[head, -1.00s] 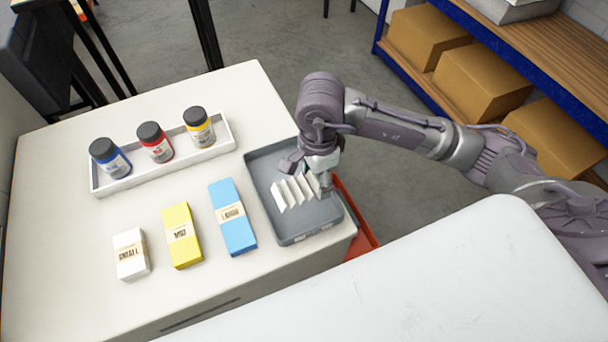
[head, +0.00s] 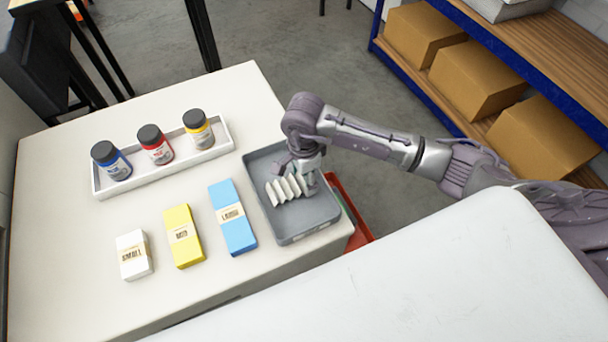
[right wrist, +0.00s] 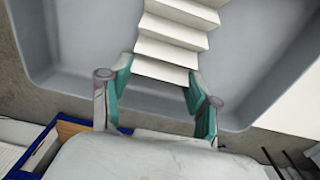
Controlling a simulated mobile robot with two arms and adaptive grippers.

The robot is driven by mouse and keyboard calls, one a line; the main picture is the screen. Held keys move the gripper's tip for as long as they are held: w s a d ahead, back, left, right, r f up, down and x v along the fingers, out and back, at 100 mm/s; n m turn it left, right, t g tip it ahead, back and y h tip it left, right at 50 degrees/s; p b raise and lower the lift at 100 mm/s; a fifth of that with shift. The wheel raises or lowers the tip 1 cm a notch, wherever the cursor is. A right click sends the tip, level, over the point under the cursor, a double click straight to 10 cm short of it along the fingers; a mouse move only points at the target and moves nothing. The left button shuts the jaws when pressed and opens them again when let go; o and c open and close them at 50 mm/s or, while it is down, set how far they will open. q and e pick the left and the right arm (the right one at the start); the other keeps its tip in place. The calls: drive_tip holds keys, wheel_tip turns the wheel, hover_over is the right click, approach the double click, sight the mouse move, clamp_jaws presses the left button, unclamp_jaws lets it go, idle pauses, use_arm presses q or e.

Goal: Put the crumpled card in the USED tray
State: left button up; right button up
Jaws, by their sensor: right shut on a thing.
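The crumpled card (head: 284,191) is white with zigzag folds and is within the outline of the grey tray (head: 300,226) on the right side of the table. I cannot tell whether it touches the tray floor. My right gripper (head: 298,178) is shut on the end of the card. In the right wrist view the card (right wrist: 178,38) runs away from between the teal-padded fingertips (right wrist: 160,74), with the tray floor (right wrist: 75,45) around it. No readable USED label shows. A red tray (head: 361,228) is partly hidden beyond the table's right edge. My left gripper is out of view.
White, yellow and blue packs (head: 232,216) stand left of the grey tray. A white holder (head: 215,150) behind them carries blue, red and yellow jars (head: 198,130). The white table (head: 60,230) is clear at the left. A shelf with cardboard boxes (head: 478,80) stands at the back right.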

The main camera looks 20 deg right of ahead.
drive_tip(key=o, duration=0.7)
drive_tip(key=shift+f, duration=0.15)
drive_tip(key=shift+c, duration=0.2)
drive_tip(key=o, duration=0.5)
drive_tip(key=shift+c, duration=0.2)
drive_tip(key=shift+r, duration=0.2)
wheel_tip(320, 180, up, 12)
drive_tip(key=b, duration=0.2)
